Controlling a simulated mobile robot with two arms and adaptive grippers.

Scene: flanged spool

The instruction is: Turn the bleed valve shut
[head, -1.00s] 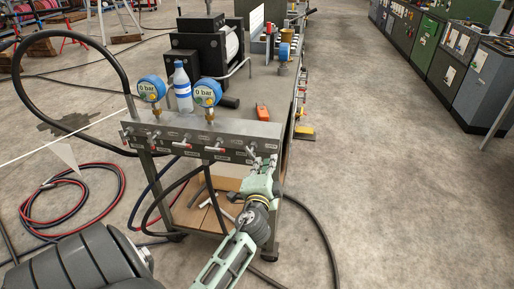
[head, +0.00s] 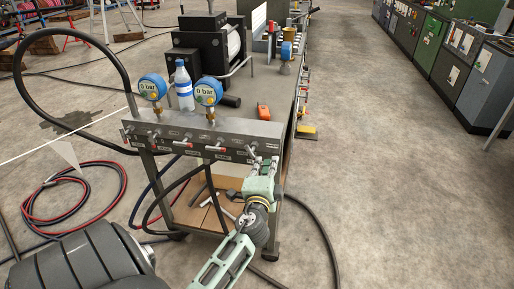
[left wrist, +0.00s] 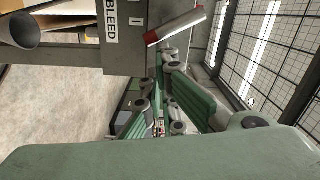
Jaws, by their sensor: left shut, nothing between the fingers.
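The manifold panel (head: 200,135) at the front of the workbench carries several small valves. The bleed valve's lever (left wrist: 178,24) has a red and pale metal handle and sits beside the "BLEED" label (left wrist: 112,22) in the left wrist view. In the head view the bleed valve (head: 252,149) appears at the panel's right end. My left gripper (head: 263,164) is shut and empty, just in front of that end; its fingers (left wrist: 170,95) show below the lever in the wrist view, apart from it. Contact in the head view cannot be told. My right gripper is not in view.
Two blue gauges reading 0 bar (head: 152,87) (head: 208,91) stand above the panel, with a bottle (head: 183,86) between them. An orange device (head: 263,111) lies on the bench. Hoses (head: 75,180) lie on the floor at left. Floor at right (head: 400,190) is clear.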

